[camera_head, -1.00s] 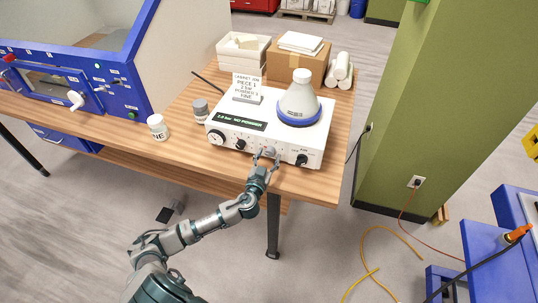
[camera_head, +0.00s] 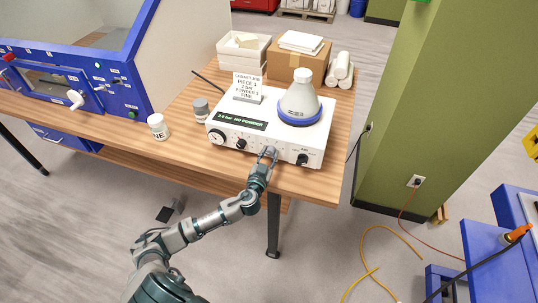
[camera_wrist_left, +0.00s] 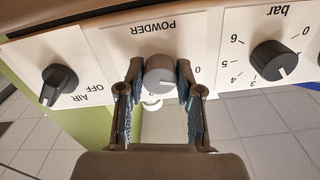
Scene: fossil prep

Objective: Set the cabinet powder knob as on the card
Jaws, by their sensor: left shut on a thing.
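The white powder cabinet unit (camera_head: 230,117) stands on the wooden table, with knobs along its front. The grey powder knob (camera_wrist_left: 160,76) is under the POWDER label in the left wrist view, which shows the labels upside down. A 0 is printed to its right; its pointer is hard to read. My left gripper (camera_head: 267,153) is shut on this knob, one finger on each side in the wrist view (camera_wrist_left: 159,84). The card (camera_head: 246,86) stands on top of the unit and seems to read PIECE 1, 2 bar, POWDER 1, FINE. My right gripper is out of view.
The black bar knob (camera_wrist_left: 275,60) and black air knob (camera_wrist_left: 58,85), near OFF, flank the powder knob. A green display (camera_head: 240,120) reads NO POWDER. A cone-shaped hopper (camera_head: 299,100) tops the unit. Two jars (camera_head: 158,127) stand left of it.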

